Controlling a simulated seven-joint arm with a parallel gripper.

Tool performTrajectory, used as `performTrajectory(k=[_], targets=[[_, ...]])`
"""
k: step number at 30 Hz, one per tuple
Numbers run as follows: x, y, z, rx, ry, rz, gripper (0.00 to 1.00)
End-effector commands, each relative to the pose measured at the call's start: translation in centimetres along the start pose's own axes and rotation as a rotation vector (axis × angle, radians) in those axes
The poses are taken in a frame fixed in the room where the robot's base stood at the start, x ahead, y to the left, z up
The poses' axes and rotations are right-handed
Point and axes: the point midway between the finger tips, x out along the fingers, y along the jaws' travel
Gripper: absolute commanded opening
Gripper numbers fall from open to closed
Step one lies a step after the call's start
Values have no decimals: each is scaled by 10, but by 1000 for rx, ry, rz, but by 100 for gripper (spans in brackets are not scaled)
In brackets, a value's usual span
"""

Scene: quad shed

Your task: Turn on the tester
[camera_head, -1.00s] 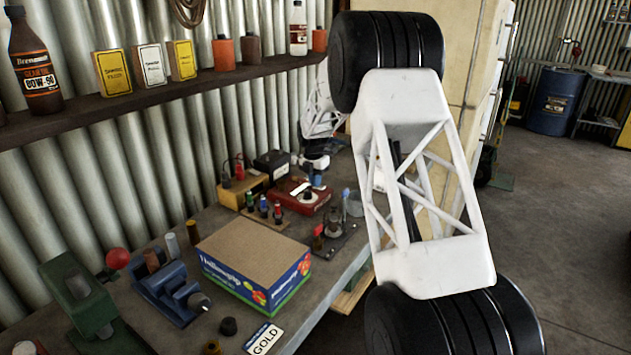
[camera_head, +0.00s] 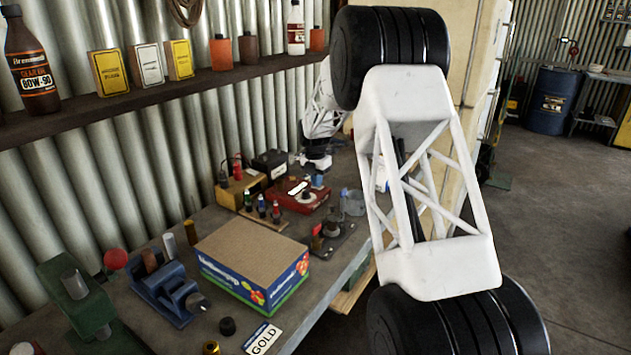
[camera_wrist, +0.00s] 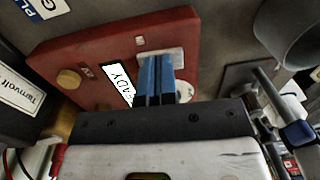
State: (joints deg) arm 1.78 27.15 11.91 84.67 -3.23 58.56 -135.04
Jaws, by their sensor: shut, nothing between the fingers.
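The tester is a red box (camera_head: 285,205) on the bench in the head view, and it fills much of the wrist view (camera_wrist: 85,50). On its top are a white label (camera_wrist: 118,82) ending in "ADY", a tan round knob (camera_wrist: 69,78), a pale plate (camera_wrist: 176,56) and a round pale part (camera_wrist: 185,91) partly hidden by the fingers. My gripper (camera_wrist: 155,65) has blue fingers held together, empty, over the tester beside the pale plate. I cannot tell whether they touch it. In the head view my gripper (camera_head: 318,181) is small, at the tester's far side.
A yellow-and-black box (camera_head: 240,190) and a black box (camera_head: 270,163) stand close by the tester. Small bottles (camera_head: 262,208) stand in front, and a glass jar (camera_head: 353,202) is at right. A cardboard box (camera_head: 250,255) sits nearer.

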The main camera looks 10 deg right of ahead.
Motion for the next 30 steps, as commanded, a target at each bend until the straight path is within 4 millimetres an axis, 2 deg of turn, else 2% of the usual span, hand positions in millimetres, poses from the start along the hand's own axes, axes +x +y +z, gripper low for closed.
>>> performTrajectory(k=[1, 8, 14, 20, 30], targets=[[18, -7, -2, 1, 17, -19, 0], [17, -6, -2, 1, 17, -19, 0], [7, -6, -1, 1, 15, -17, 0], [-22, -3, -1, 1, 6, -8, 0], [-85, 0, 0, 0, -1, 0, 0]])
